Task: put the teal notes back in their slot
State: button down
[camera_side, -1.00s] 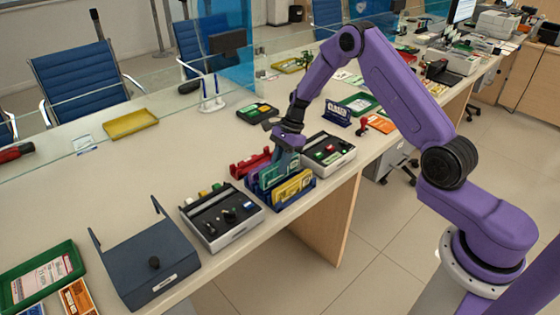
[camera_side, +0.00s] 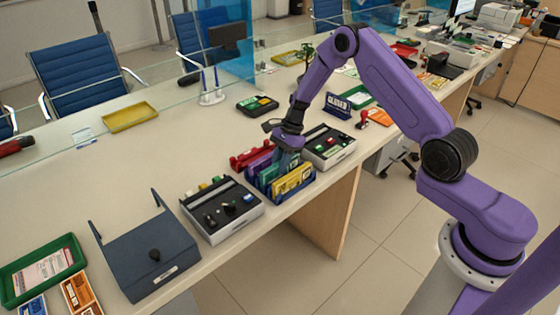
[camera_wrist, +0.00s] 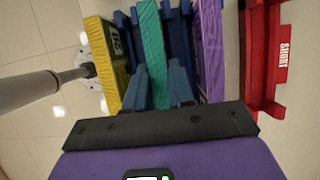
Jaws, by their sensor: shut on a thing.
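The teal notes (camera_wrist: 152,45) are a banded upright bundle in the blue slotted rack (camera_side: 300,191), with their lower part between its dividers; they also show in the side view (camera_side: 269,174). My gripper (camera_wrist: 162,82) is shut on the teal notes and points down over the rack; it also shows in the side view (camera_side: 287,157). In the wrist view, yellow notes (camera_wrist: 105,60) stand left of the teal ones and purple notes (camera_wrist: 210,50) stand right of them. A bare slot lies between teal and purple. Whether the teal bundle touches the slot floor is hidden.
A red holder (camera_wrist: 283,60) marked SHORT stands beyond the purple notes. Grey trays with small items stand close on both sides of the rack, one left (camera_side: 236,225) and one right (camera_side: 335,158). The counter's front edge runs just beside the rack.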

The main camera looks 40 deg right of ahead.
jog(key=shift+f, duration=0.2)
jog(key=c, duration=0.9)
grip_release()
jog(key=shift+r, duration=3.5)
